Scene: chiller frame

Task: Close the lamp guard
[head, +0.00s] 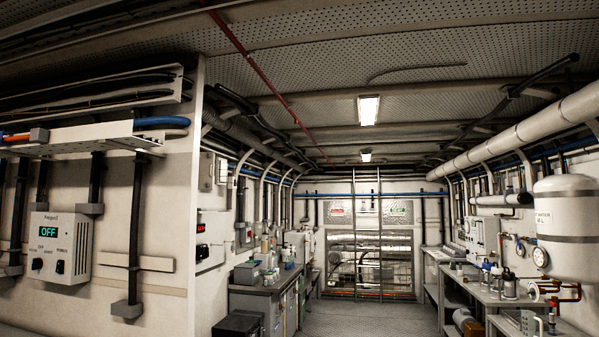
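I cannot make out a lamp guard in the head view. A lit rectangular ceiling lamp (369,109) hangs near the middle of the ceiling, and a smaller lit lamp (366,155) is farther back. No open or shut guard can be told on either of them. My gripper is not in view, so its place relative to the lamps is not shown.
A white control box (61,247) reading OFF is on the near left wall. Left counters (264,288) and right benches (483,286) carry equipment. A white tank (566,222) stands at right. The floor aisle (365,318) between is clear, toward a ladder (367,240).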

